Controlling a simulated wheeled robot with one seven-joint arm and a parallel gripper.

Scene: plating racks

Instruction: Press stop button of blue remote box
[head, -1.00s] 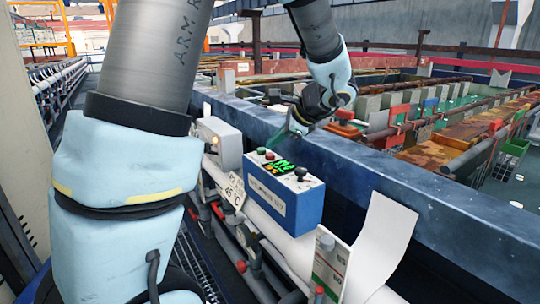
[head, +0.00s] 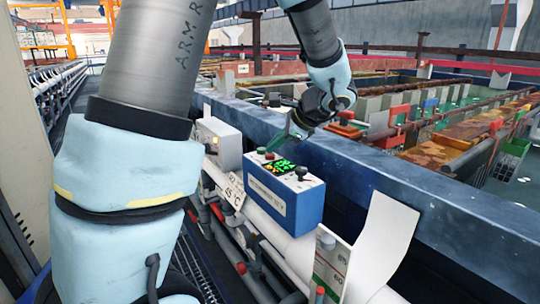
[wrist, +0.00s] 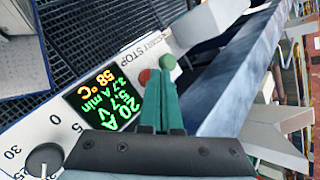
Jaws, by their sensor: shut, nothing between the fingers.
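The blue remote box (head: 292,208) has a white top panel with a lit display (head: 281,165), a black knob (head: 301,172), a green button (head: 261,151) and a red button (head: 270,156). In the wrist view, the red button (wrist: 144,76) and green button (wrist: 167,62) sit beside the "START STOP" lettering. My gripper (head: 279,144) is shut and empty, its teal fingers pointing down over the button end of the box.
A grey box (head: 220,143) stands just behind the blue box. A blue tank wall (head: 400,185) runs along the right. White pipes (head: 265,225) and a white angled plate (head: 385,245) lie below and in front. Dark grating (wrist: 95,45) shows below in the wrist view.

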